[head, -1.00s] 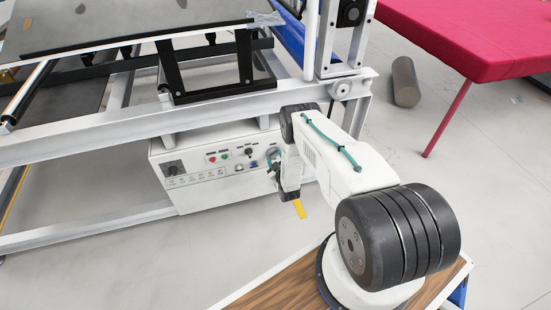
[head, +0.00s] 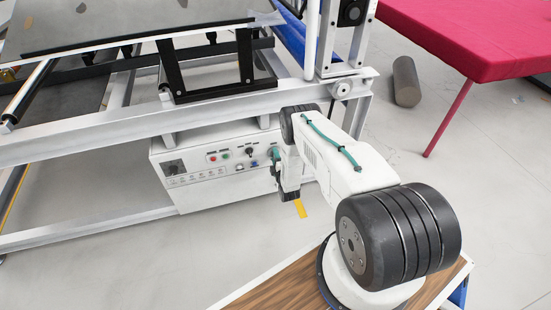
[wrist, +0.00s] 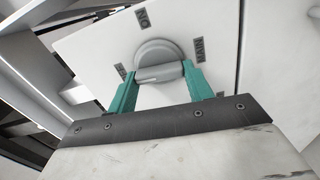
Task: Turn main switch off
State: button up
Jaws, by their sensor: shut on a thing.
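The main switch is a grey rotary knob (wrist: 155,50) with a raised grip bar, on the white panel of the control box (head: 205,190). In the wrist view, a label reading "ON" stands above the knob and one reading "MAIN" to its right. A third label at the left is partly covered by a finger. My gripper (wrist: 160,74) has its teal fingers shut on the ends of the bar, which lies nearly level in that view. In the head view, my gripper (head: 275,160) is at the panel's right end, and the knob is mostly hidden.
More buttons and switches (head: 218,157) sit left of my gripper on the panel. A white frame beam (head: 130,133) runs just above the box.

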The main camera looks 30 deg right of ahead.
jog(key=shift+n, duration=0.6)
jog(key=o, duration=1)
jog(key=v, duration=0.7)
jog(key=shift+s+a, duration=0.15)
jog(key=shift+s, duration=0.25)
